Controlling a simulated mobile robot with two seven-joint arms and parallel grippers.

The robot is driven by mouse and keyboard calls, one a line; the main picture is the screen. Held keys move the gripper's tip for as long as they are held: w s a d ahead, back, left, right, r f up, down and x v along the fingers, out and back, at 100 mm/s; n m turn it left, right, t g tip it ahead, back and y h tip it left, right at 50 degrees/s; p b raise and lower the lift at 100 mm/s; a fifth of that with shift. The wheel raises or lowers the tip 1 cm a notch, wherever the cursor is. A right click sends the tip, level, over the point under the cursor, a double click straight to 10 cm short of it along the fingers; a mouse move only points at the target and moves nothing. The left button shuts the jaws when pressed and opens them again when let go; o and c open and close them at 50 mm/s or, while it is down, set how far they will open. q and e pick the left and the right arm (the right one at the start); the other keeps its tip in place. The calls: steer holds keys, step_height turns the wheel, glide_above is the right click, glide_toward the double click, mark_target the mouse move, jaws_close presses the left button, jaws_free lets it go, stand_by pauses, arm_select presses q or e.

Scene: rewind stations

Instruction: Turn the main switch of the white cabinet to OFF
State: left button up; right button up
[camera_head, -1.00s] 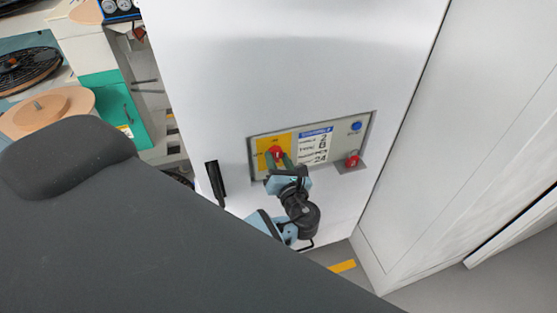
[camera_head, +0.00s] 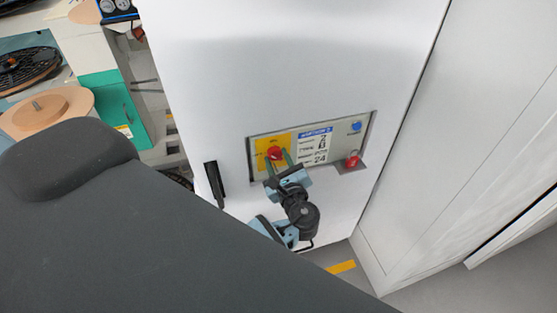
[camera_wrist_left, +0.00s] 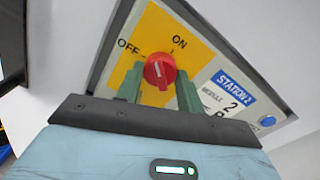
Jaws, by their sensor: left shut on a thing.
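The red main switch knob (camera_head: 274,153) sits on a yellow plate (camera_head: 263,146) in the panel of the white cabinet (camera_head: 290,75). In the left wrist view the knob (camera_wrist_left: 159,71) lies below the ON and OFF labels, with OFF at its left. A short white mark shows on its face, between the label directions; its exact setting is hard to tell. My left gripper (camera_head: 278,161) has its green fingers on either side of the knob and is shut on it. The fingertips' contact is partly hidden. My right gripper is not in view.
A blue button (camera_head: 357,126) and a red padlock-like item (camera_head: 352,160) are at the panel's right. A black handle (camera_head: 215,183) is on the cabinet at left. A reel (camera_head: 25,69) and a teal box (camera_head: 112,105) stand farther left. Pale panels flank the right.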

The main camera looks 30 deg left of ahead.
arm_select(q)
steer(key=n+b, duration=0.1)
steer(key=n, duration=0.3)
steer(key=shift+f+n, duration=0.1)
steer(key=shift+n, duration=0.2)
steer(key=shift+n+b, duration=0.65)
steer(key=shift+n, duration=1.25)
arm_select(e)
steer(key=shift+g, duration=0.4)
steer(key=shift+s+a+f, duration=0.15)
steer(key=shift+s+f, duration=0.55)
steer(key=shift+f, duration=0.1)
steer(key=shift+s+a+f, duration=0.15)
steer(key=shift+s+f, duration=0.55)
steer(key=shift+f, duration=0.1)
arm_select(q)
steer(key=o, duration=1)
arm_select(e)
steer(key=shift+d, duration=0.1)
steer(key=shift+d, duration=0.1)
